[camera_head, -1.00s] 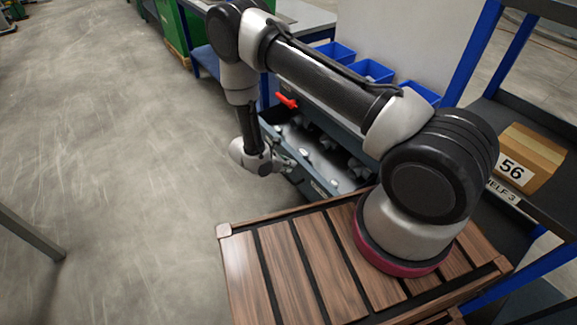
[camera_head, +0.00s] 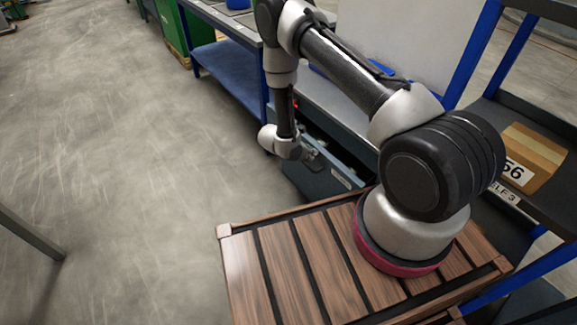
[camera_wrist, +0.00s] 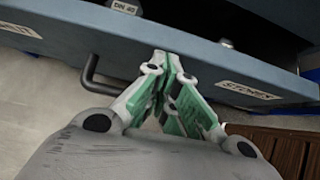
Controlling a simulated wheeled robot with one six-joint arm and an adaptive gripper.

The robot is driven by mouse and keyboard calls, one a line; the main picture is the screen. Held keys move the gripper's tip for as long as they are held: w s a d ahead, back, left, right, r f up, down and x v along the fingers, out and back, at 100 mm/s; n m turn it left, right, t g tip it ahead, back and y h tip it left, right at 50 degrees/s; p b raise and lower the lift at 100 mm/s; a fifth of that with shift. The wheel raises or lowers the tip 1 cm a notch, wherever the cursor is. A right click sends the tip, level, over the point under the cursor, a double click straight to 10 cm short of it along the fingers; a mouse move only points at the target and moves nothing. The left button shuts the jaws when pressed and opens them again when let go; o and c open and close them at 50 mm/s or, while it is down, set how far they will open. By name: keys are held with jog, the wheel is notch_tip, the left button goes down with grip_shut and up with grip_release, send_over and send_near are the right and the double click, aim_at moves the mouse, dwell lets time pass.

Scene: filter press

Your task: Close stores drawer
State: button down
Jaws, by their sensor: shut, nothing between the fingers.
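The stores drawer shows its grey-blue front (camera_head: 322,181) in the head view, in the cabinet under the bench. In the wrist view the drawer front (camera_wrist: 190,62) spans the picture, with a "STORES" label (camera_wrist: 248,90) and a dark bar handle (camera_wrist: 92,76). My gripper (camera_wrist: 174,58) is shut and empty, its fingertips at the drawer front between handle and label; contact looks likely but is hard to confirm. In the head view my gripper (camera_head: 309,156) is beside the front, partly hidden by my wrist.
A blue-legged bench (camera_head: 232,75) stands behind, with a grey top. A shelf rack with a cardboard box (camera_head: 533,158) is at the right. Open concrete floor (camera_head: 120,150) lies to the left. Metal parts and a "DN 40" label (camera_wrist: 125,7) show inside the drawer.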

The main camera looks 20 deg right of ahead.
jog(key=w+d, duration=0.2)
jog(key=d, duration=0.5)
jog(key=shift+w+d, duration=0.2)
jog(key=shift+d, duration=0.1)
